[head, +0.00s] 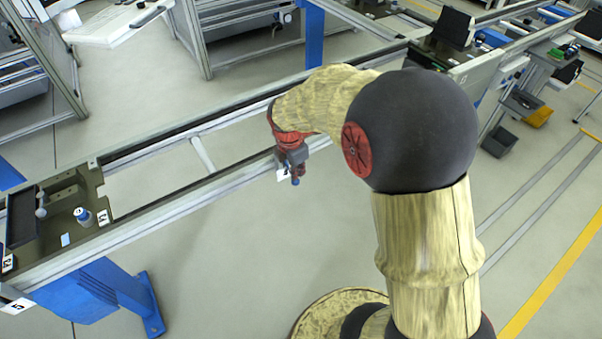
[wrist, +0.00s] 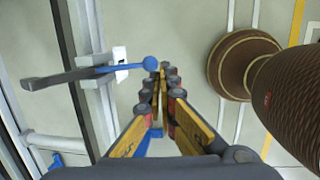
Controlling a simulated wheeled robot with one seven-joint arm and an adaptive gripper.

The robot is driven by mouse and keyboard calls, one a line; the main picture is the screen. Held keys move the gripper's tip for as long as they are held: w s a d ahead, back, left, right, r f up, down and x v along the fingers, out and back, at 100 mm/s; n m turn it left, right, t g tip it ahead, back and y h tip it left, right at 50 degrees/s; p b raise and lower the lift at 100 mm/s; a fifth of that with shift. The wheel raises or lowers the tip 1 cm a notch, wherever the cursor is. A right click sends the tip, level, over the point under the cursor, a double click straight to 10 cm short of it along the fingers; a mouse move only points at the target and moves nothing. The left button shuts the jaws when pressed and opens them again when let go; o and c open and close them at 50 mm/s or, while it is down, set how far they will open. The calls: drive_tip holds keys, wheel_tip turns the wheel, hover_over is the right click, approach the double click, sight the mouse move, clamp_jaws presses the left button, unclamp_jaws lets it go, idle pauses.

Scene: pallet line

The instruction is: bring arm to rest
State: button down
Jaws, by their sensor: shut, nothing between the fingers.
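My arm reaches out over the long conveyor rail in the head view, with the wrist bent downward. My gripper (head: 292,168) hangs beside the near rail (head: 225,183), above the floor, and is small and partly hidden by its own wrist there. In the wrist view my gripper (wrist: 163,72) has its two orange-sided fingers drawn together at the tips, with nothing held between them.
Dark bins (head: 498,141) stand at right. A yellow floor line (head: 560,270) crosses open floor at lower right.

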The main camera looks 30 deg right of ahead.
drive_tip(key=p+v, duration=0.1)
drive_tip(key=v, duration=0.7)
drive_tip(key=shift+s+p, duration=0.3)
drive_tip(key=shift+p, duration=0.05)
drive_tip(key=shift+a+r, duration=0.1)
drive_tip(key=shift+a, duration=0.1)
drive_tip(key=s+a+r+m+t, duration=0.1)
drive_tip(key=s+a+r+m, duration=0.2)
drive_tip(key=s+m, duration=0.3)
drive_tip(key=s+a+r+m+t+y, duration=0.1)
drive_tip(key=s+a+r+m, duration=0.3)
drive_tip(key=s+r+m, duration=0.2)
drive_tip(key=s+a+r+m+t, duration=0.2)
drive_tip(key=s+a+r+m, duration=0.1)
drive_tip(key=s+m, duration=0.3)
drive_tip(key=shift+s+a+r+y, duration=0.4)
drive_tip(key=shift+s+r, duration=0.15)
drive_tip(key=shift+r, duration=0.3)
